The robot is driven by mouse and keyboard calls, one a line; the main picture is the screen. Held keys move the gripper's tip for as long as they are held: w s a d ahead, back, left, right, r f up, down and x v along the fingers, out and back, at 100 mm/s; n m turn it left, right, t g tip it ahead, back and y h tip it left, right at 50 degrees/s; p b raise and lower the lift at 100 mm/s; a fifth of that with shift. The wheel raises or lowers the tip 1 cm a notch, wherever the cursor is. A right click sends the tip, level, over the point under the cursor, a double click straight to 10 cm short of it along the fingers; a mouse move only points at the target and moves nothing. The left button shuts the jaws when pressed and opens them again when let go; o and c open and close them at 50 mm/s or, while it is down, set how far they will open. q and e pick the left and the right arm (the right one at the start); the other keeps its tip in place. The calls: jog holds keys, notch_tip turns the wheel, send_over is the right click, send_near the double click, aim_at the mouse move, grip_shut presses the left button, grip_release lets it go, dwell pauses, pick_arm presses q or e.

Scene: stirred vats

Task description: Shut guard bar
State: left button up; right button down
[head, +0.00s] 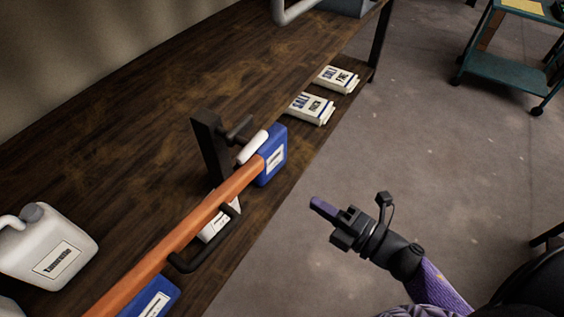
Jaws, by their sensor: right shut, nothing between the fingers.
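The guard bar (185,233) is a long orange bar with a black handle (205,253) on its near side. It runs from the bottom left edge up to a blue container (273,158) near the table's front edge. A dark upright post (211,150) with a short side arm stands behind the bar's far end. I cannot tell whether the bar touches the post. My right gripper (318,205) is shut and empty, with purple fingertips. It is over the floor, right of the bar and handle and apart from them. My left gripper is out of view.
The dark wooden table (120,135) holds a white jug (48,245), another blue container (152,298) and a white labelled item (218,222) partly behind the bar. Two white packets (312,108) lie farther along. A green cart (512,65) stands at top right. The floor between is clear.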

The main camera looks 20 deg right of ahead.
aim_at(259, 169)
jog(key=x, duration=1.2)
jog(key=shift+w, duration=0.1)
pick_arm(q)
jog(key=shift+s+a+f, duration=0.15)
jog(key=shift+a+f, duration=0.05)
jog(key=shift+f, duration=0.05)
pick_arm(e)
jog(key=shift+w+a, duration=0.1)
jog(key=shift+a, duration=0.05)
